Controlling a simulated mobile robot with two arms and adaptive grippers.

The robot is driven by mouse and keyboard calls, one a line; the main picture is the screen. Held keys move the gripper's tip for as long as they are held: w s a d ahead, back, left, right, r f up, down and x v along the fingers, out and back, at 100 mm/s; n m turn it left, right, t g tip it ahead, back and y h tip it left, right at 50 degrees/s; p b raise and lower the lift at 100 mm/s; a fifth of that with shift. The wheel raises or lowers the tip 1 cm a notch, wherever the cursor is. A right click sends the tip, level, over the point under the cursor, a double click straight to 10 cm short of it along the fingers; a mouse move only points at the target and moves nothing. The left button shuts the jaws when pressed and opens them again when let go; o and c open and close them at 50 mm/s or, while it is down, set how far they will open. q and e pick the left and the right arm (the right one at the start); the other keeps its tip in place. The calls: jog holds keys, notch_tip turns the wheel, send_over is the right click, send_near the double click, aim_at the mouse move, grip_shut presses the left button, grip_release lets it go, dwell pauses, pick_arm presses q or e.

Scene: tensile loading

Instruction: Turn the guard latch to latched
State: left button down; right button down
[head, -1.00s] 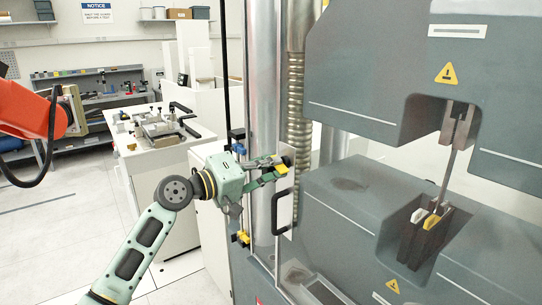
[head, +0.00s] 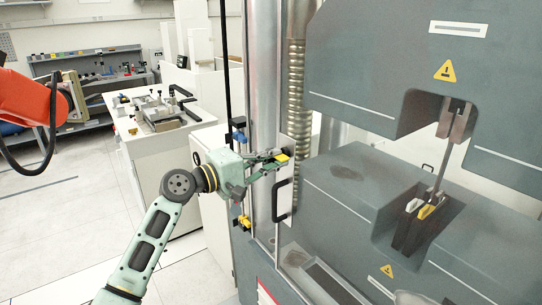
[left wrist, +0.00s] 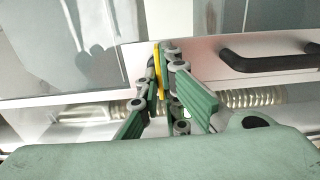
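The guard latch (head: 282,158) is a small yellow piece with a dark end, on the pale edge plate of the clear guard, above the black guard handle (head: 283,200). My left gripper (head: 275,160) is at the latch. In the left wrist view, the yellow latch (left wrist: 158,68) shows as a thin upright strip between the close-set fingertips (left wrist: 163,62) of my left gripper, which appear shut on it. The fingers partly hide the latch, so its exact angle is hard to tell. My right gripper is not in view.
The grey testing machine (head: 350,185) fills the right side, with a specimen (head: 440,165) between its jaws. The black handle (left wrist: 270,60) stands out close to my left gripper. A white bench with a fixture (head: 160,115) and an orange arm (head: 25,100) are at the left.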

pick_arm(q)
jog(key=c, duration=2)
grip_release()
jog(key=v, duration=1.2)
jog(key=shift+f, duration=0.1)
